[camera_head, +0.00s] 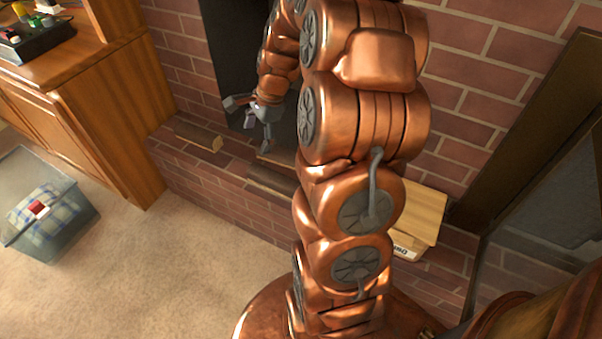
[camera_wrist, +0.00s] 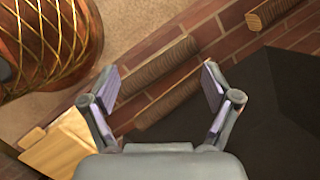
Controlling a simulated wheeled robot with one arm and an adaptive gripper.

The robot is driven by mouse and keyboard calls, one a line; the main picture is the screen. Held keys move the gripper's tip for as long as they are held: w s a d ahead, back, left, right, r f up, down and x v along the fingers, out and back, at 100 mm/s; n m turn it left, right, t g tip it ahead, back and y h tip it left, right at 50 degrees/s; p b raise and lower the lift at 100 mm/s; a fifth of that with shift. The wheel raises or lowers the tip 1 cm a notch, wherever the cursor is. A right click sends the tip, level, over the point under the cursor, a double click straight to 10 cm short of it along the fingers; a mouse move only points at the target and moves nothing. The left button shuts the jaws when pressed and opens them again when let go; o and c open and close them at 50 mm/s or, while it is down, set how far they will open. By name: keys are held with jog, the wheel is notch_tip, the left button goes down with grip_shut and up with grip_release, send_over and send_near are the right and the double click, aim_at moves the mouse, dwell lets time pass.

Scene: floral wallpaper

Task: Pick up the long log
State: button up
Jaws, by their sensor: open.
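Two long brown logs lie roughly parallel on the brick hearth. In the wrist view, the outer log (camera_wrist: 160,68) lies between and beyond my open fingertips, and the inner log (camera_wrist: 165,103) lies closer to the dark firebox, partly between the fingers. I cannot tell which is longest. In the head view, one log (camera_head: 270,180) shows on the hearth, partly hidden behind my arm. A log with a pale cut end (camera_head: 198,135) lies further left; it also shows at the top right of the wrist view (camera_wrist: 268,14). My gripper (camera_head: 251,125) is open, empty and above the hearth.
The dark firebox opening (camera_wrist: 275,110) is beside the hearth (camera_head: 215,190). A light wooden box (camera_head: 420,215) sits at the hearth's right. A wooden cabinet (camera_head: 115,110) and clear bin (camera_head: 45,215) stand left. Carpet (camera_head: 170,275) is open in front.

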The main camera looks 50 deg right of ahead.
jog(key=w+d+f+m+t+b, duration=0.15)
jog(key=d+f+m+b, duration=0.45)
jog(key=d+f, duration=0.6)
jog(key=m+h+b, duration=0.1)
jog(key=m+b, duration=0.2)
jog(key=m, duration=0.2)
send_near(281, 155)
jog(key=shift+t, duration=0.25)
jog(key=s+d+f, duration=0.2)
jog(key=s, duration=0.1)
jog(key=s+d+f, duration=0.1)
jog(key=s+f, duration=0.1)
jog(key=shift+d+f, duration=0.1)
jog(key=shift+d, duration=0.15)
jog(key=shift+d+b+x, duration=0.15)
jog(key=shift+b+x, duration=0.8)
jog(key=shift+x, duration=0.95)
jog(key=shift+d+b+x, duration=0.15)
jog(key=shift+b+x, duration=0.8)
jog(key=shift+x, duration=0.95)
jog(key=shift+s, duration=0.1)
grip_shut()
